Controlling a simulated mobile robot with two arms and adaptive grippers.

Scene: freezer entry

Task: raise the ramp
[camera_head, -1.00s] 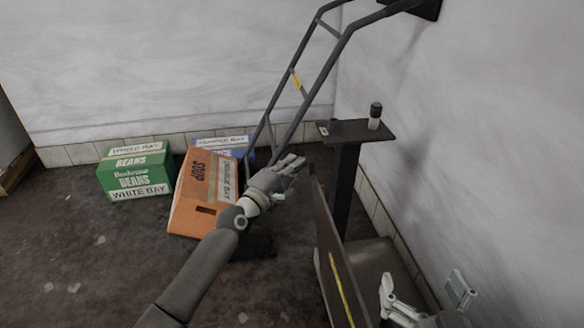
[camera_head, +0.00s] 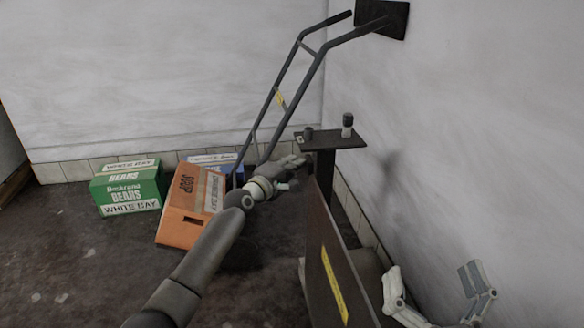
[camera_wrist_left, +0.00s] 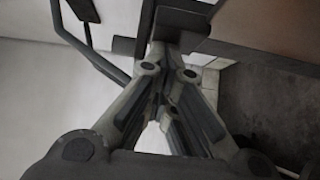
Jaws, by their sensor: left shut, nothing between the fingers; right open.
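A dark upright panel with a yellow stripe (camera_head: 322,262), which looks like the ramp, stands tilted at the lower middle of the head view. My left gripper (camera_head: 298,163) is shut and empty at the panel's upper end; I cannot tell whether it touches. Its closed fingers also show in the left wrist view (camera_wrist_left: 168,100), with a brown surface at upper right that I cannot identify. My right gripper (camera_head: 436,296) is open and empty at the lower right, near the wall and to the right of the panel.
A dark post with a flat top (camera_head: 335,137) carries a small dark cylinder with a light band (camera_head: 347,125). A tall hand-truck-like rail frame (camera_head: 300,75) leans behind. An orange soup box (camera_head: 182,222), a green beans box (camera_head: 128,190) and a blue box (camera_head: 226,162) stand left.

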